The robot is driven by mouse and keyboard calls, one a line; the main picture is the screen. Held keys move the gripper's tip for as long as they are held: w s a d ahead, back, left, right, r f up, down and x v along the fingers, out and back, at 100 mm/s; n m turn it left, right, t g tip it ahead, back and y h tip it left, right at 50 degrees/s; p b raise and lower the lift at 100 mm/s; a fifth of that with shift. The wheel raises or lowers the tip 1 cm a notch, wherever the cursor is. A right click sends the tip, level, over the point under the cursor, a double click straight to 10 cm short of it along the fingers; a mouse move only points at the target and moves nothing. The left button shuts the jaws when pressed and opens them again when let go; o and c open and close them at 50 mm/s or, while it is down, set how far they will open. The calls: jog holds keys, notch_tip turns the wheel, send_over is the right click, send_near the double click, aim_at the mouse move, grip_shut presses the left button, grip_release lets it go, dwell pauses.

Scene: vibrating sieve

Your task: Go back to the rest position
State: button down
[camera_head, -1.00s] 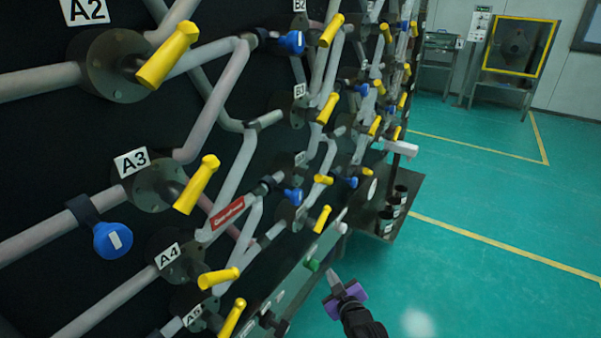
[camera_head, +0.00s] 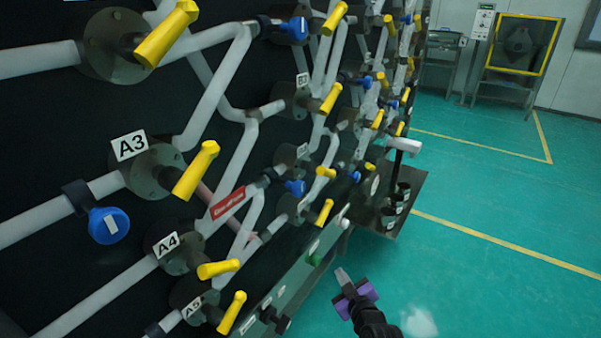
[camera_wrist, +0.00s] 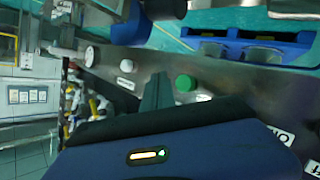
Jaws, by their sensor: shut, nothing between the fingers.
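My gripper (camera_head: 343,276) is at the lower middle of the head view, with its purple sides and grey fingertips pointing up toward the panel's lower ledge. It is shut and holds nothing. It is apart from the ledge (camera_head: 300,270), with green floor around it on the right. In the wrist view my shut fingers (camera_wrist: 157,90) point toward a metal panel with a green button (camera_wrist: 185,83) and a white round knob (camera_wrist: 91,56). I cannot tell the exact gap there.
A dark wall of grey pipes, yellow handles (camera_head: 197,171) and blue valves (camera_head: 109,225) fills the left. A shelf with dark jars (camera_head: 389,217) juts out beyond the ledge. Open green floor (camera_head: 480,260) lies right. A yellow-framed machine (camera_head: 521,45) stands at the back.

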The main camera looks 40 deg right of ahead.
dwell(0.3)
jog(key=s+a+r+m+t+h, duration=0.1)
jog(key=s+a+r+m+t, duration=0.2)
jog(key=r, duration=0.5)
jog(key=s+a+r+n+g+y, duration=0.15)
jog(key=s+a+r, duration=0.25)
jog(key=s+a, duration=0.55)
jog(key=s+a+r+y, duration=0.3)
jog(key=s+a, duration=0.2)
jog(key=s, duration=0.9)
jog(key=s+a+r+n+y, duration=0.15)
jog(key=s+a+r, duration=0.25)
jog(key=s+a, duration=0.55)
notch_tip(320, 180, up, 12)
jog(key=s+d+p, duration=0.1)
jog(key=d+p, duration=0.1)
jog(key=p, duration=1)
jog(key=shift+r+m+y, duration=0.25)
jog(key=shift+m+y, duration=0.15)
